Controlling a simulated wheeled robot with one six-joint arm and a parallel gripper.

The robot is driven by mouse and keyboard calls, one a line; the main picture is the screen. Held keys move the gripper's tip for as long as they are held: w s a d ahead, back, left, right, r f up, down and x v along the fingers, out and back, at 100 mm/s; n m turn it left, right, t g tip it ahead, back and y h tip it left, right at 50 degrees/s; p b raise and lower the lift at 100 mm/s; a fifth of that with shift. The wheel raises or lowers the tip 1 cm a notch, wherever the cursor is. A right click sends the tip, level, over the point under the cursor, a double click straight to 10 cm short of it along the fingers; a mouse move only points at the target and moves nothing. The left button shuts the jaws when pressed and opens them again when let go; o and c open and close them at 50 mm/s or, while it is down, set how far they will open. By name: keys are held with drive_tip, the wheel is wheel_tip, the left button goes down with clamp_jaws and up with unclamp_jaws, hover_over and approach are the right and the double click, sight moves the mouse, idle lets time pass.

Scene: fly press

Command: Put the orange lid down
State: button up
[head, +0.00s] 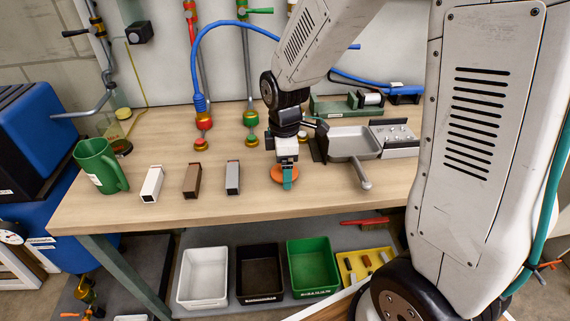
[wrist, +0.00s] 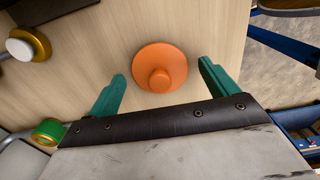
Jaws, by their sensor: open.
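The orange lid (wrist: 160,66) is a round disc with a raised knob in its middle. It lies knob up on the wooden workbench (head: 330,199). In the head view the lid (head: 278,173) is partly hidden behind my gripper (head: 289,184). In the wrist view my gripper (wrist: 162,78) is open, with one green finger on each side of the lid and a gap to both. Nothing is held between the fingers. I cannot tell the exact height of the fingertips above the bench.
Brown (head: 191,180), white (head: 152,184) and grey (head: 232,178) blocks stand left of the lid, with a green mug (head: 100,166) beyond. A metal pan (head: 350,143) is on the right. White (head: 203,278), black (head: 259,272) and green (head: 313,266) bins sit below. The bench front is clear.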

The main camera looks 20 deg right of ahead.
wheel_tip(320, 180, up, 12)
drive_tip(key=s+d+r+m, duration=0.1)
drive_tip(key=s+r+m, duration=0.2)
drive_tip(key=s+m, duration=0.4)
drive_tip(key=s+d+r+m+t, duration=0.1)
drive_tip(key=s+m, duration=0.6)
drive_tip(key=s, duration=0.8)
drive_tip(key=shift+d+r, duration=0.6)
drive_tip(key=shift+r, duration=0.35)
